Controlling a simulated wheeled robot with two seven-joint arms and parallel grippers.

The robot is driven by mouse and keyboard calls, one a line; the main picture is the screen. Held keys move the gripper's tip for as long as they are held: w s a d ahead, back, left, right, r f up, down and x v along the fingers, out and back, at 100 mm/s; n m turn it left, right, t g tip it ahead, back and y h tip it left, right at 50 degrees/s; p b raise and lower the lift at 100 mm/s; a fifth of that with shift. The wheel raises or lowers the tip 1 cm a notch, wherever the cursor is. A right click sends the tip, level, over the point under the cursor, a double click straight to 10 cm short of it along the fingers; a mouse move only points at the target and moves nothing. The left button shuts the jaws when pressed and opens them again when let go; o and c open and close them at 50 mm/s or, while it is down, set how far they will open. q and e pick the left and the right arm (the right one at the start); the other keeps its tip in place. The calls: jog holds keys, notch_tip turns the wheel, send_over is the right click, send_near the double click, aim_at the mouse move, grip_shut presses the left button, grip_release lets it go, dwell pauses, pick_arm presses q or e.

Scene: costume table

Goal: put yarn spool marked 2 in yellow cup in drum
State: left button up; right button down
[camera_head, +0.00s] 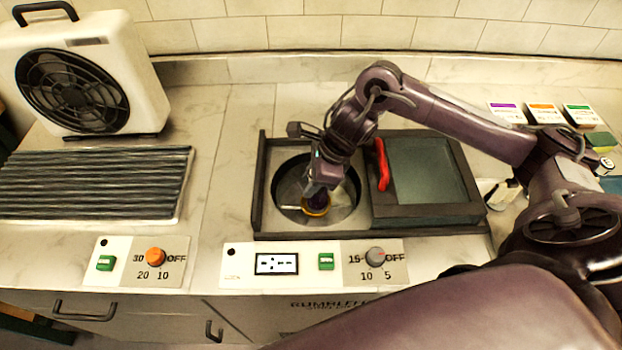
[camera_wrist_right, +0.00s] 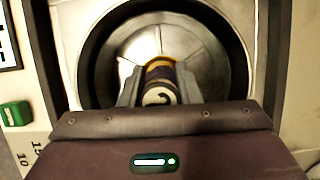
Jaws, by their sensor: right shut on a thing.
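My right gripper (camera_head: 316,192) is inside the round drum (camera_head: 347,204) of the dark machine, near its front side. It is shut on a yarn spool, which shows between the fingers in the right wrist view (camera_wrist_right: 160,84). The spool's near end is pale with a dark curved mark, partly hidden, that looks like a 2. A yellow rim, which looks like the yellow cup (camera_head: 317,211), shows just below the fingers in the head view. I cannot tell whether the cup rests on the drum floor. My left gripper is not in view.
A dark lid with a red handle (camera_head: 382,165) lies to the right of the drum. A control panel (camera_head: 340,262) with a grey knob is in front. A white fan heater (camera_head: 84,75) and a black slatted rack (camera_head: 95,184) stand left. Small coloured boxes (camera_head: 543,113) sit back right.

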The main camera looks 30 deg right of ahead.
jog(key=shift+s+d+f, duration=0.1)
jog(key=shift+s+f, duration=0.2)
jog(key=shift+f, duration=0.15)
jog(key=c, duration=1.2)
grip_release()
jog(key=shift+w, duration=0.1)
jog(key=shift+o, duration=1)
jog(key=shift+w, duration=0.15)
jog(key=o, duration=0.4)
jog(key=shift+r, duration=0.2)
jog(key=shift+r, duration=0.1)
jog(key=shift+r+p, duration=2.15)
jog(key=shift+r, duration=1.3)
jog(key=shift+f, duration=0.1)
